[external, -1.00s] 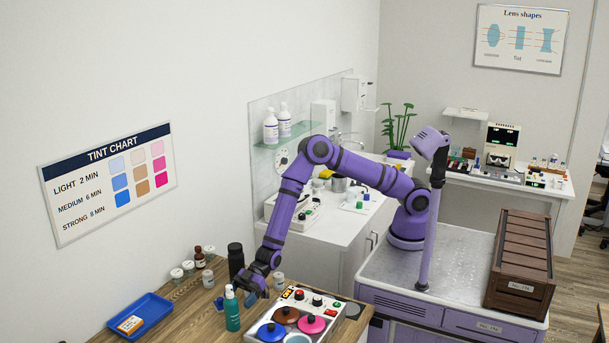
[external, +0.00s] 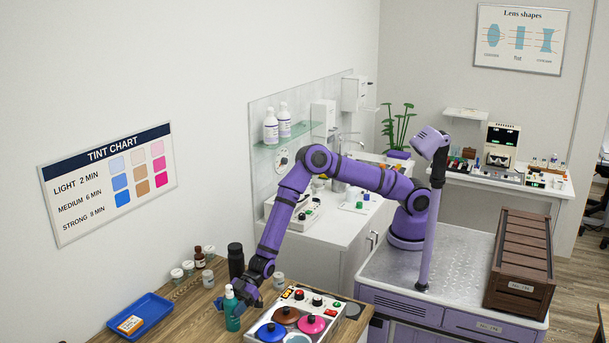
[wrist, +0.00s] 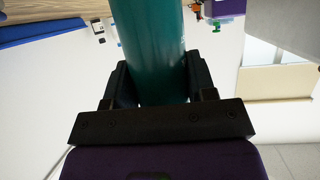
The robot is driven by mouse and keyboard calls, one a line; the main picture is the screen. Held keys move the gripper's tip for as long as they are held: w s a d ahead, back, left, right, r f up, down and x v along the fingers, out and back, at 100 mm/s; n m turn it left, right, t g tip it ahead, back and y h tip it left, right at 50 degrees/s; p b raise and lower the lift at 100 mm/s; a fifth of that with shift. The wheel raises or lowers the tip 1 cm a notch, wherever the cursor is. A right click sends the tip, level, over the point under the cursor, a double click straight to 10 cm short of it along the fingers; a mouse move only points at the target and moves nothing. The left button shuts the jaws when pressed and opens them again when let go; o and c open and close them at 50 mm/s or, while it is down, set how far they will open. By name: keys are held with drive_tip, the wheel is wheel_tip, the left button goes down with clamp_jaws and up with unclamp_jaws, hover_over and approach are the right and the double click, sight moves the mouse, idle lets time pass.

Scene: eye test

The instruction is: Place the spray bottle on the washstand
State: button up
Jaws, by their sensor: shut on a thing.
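The spray bottle (external: 232,316) is teal with a pale nozzle and stands upright at the front of the wooden counter. My gripper (external: 240,303) is at the bottle's right side in the external view. In the wrist view, the teal bottle body (wrist: 156,50) lies between the two dark fingers of my gripper (wrist: 156,82), which are shut on it. Whether its base touches the counter, I cannot tell. The washstand (external: 335,232) is the white unit with a tap behind the wooden counter, along the glass splashback.
A tinting unit (external: 320,318) with coloured lids stands right of the bottle. A blue tray (external: 150,305), a black bottle (external: 236,260) and small jars (external: 188,267) share the counter. A hotplate-like device (external: 300,208) and small bottles (external: 358,203) occupy parts of the washstand; its front right top is clear.

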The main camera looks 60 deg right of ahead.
sight(229, 285)
wheel_tip(229, 285, up, 10)
drive_tip(key=w+d+m+t+h, duration=0.1)
drive_tip(key=w+d+m+t, duration=0.35)
drive_tip(key=d, duration=1.15)
drive_tip(key=w+d+m+t+h, duration=0.15)
drive_tip(key=w+d, duration=0.65)
drive_tip(key=d, duration=0.9)
drive_tip(key=w+d+m+t+h, duration=0.2)
drive_tip(key=w+d, duration=0.4)
drive_tip(key=d, duration=1)
drive_tip(key=w+d+r+m+t+h, duration=0.1)
drive_tip(key=d+m+t+h, duration=0.1)
drive_tip(key=d+m+h, duration=0.4)
drive_tip(key=w+d+r+m+t+h, duration=0.1)
drive_tip(key=d+m+h, duration=0.5)
drive_tip(key=d, duration=1.1)
drive_tip(key=shift+w+r+t+h, duration=0.35)
drive_tip(key=shift+w+t+h, duration=0.05)
drive_tip(key=shift+w+h, duration=0.15)
